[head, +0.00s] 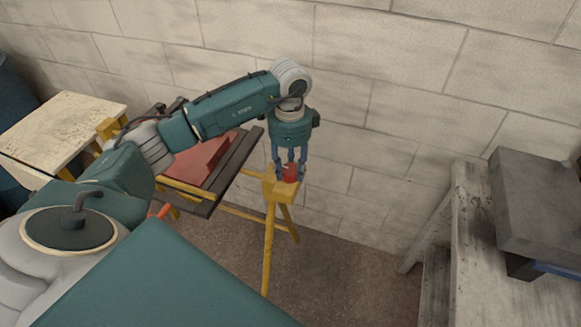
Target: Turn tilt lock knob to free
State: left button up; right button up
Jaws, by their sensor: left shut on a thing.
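The red tilt lock knob (290,172) sits on top of a yellow post of the frame bench (284,190), near the middle of the view. My left gripper (290,168) points down from above, with its blue fingers closed around the knob. The fingers cover part of the knob, and I cannot tell which way it is turned. A red tilted panel (203,160) between dark rails (236,165) lies left of the knob, partly behind my left arm. My right gripper is not in view.
A worn pale table (62,122) stands at the left. A grey weathered bench (480,255) with a dark grey block (540,195) on it stands at the right. A block wall (400,110) runs behind. The brown floor (345,285) between frame and bench is clear.

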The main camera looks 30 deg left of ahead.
aim_at(288, 168)
pick_arm(q)
jog(key=o, duration=1)
jog(key=shift+w+a+r, duration=0.1)
jog(key=shift+a+r, duration=0.1)
jog(key=shift+a, duration=0.05)
jog(key=shift+c, duration=0.2)
jog(key=shift+o, duration=0.9)
jog(key=shift+f, duration=0.1)
notch_tip(288, 168, up, 12)
